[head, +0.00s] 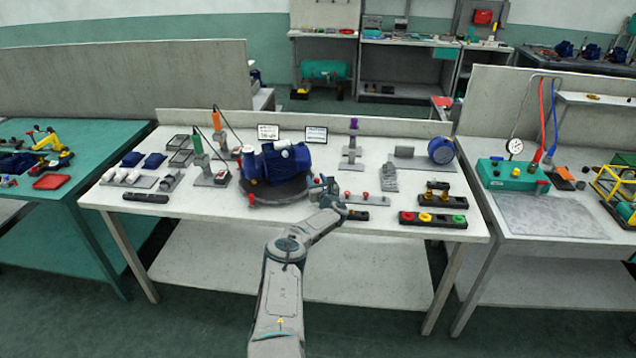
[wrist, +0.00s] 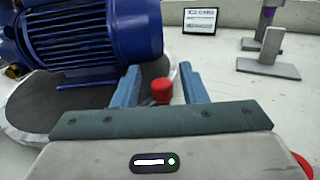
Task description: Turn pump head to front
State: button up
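A blue pump (head: 277,163) with a ribbed motor body lies on a dark round turntable (head: 290,193) on the white bench. Its ribbed motor end points right, and a white-topped upright part is at its left. In the wrist view the ribbed motor (wrist: 95,35) fills the upper left, above the turntable (wrist: 35,105). My gripper (wrist: 159,85) is open at the turntable's right edge. A red knob (wrist: 161,90) stands between its fingers with gaps visible on both sides. Another red knob (head: 250,199) shows at the turntable's front left. The pump's far side is hidden.
Small fixtures with red knobs (head: 365,196) stand right of my gripper. A black block with coloured buttons (head: 433,218) lies at the bench's front right. Upright tools (head: 198,145) stand left of the pump. Two label signs (head: 316,134) stand behind it. The front middle is fairly clear.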

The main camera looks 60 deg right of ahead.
jog(key=shift+v, duration=1.05)
jog(key=v, duration=1.1)
jog(key=shift+s+a, duration=0.2)
jog(key=shift+a, duration=0.1)
jog(key=shift+c, duration=0.3)
